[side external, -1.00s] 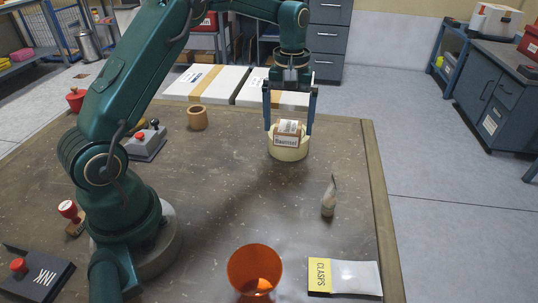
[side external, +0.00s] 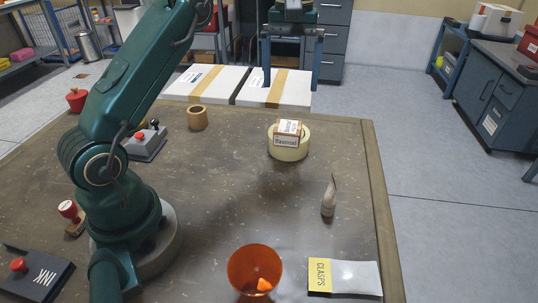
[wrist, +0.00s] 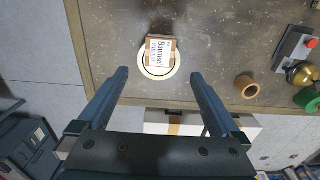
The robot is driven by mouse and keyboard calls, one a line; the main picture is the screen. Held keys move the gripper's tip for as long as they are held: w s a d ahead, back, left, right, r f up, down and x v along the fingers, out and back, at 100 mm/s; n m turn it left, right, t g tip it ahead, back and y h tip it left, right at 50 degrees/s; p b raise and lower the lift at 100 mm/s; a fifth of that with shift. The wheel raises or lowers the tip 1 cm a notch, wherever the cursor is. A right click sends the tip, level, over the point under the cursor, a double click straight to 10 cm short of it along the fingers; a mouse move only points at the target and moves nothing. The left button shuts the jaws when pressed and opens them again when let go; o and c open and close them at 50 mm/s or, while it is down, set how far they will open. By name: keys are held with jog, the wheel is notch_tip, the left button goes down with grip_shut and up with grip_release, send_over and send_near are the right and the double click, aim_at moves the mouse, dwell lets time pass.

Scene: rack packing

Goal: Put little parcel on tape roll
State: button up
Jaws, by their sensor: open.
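The little parcel (side external: 287,134) is a small brown box with a white printed label. It rests on top of the pale cream tape roll (side external: 289,153) near the far right part of the table. In the wrist view the parcel (wrist: 160,50) lies across the ring of the tape roll (wrist: 149,71), covering part of it. My gripper (side external: 291,82) is raised above and behind them, apart from both. Its two fingers are spread wide with nothing between them, as the wrist view also shows (wrist: 158,75).
An orange cup (side external: 254,272) with something orange inside and a CLASPS packet (side external: 345,278) are at the front. A small grey tube (side external: 328,200) stands right of centre. A brown ring (side external: 197,118) and a control box (side external: 146,146) are left of the roll. The middle of the table is clear.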

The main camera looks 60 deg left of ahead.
jog(key=s+d+r+m+t, duration=0.3)
jog(key=s+d+r+m, duration=0.15)
jog(key=s, duration=0.25)
jog(key=s+d+f+m+t, duration=0.1)
jog(key=s+d+f+m, duration=0.1)
jog(key=s, duration=0.4)
jog(key=s+d+f+m+t, duration=0.1)
jog(key=s+d+f+m, duration=0.1)
jog(key=s+f, duration=0.2)
jog(key=s, duration=0.2)
jog(key=shift+s+f+t, duration=0.3)
jog(key=shift+s, duration=0.1)
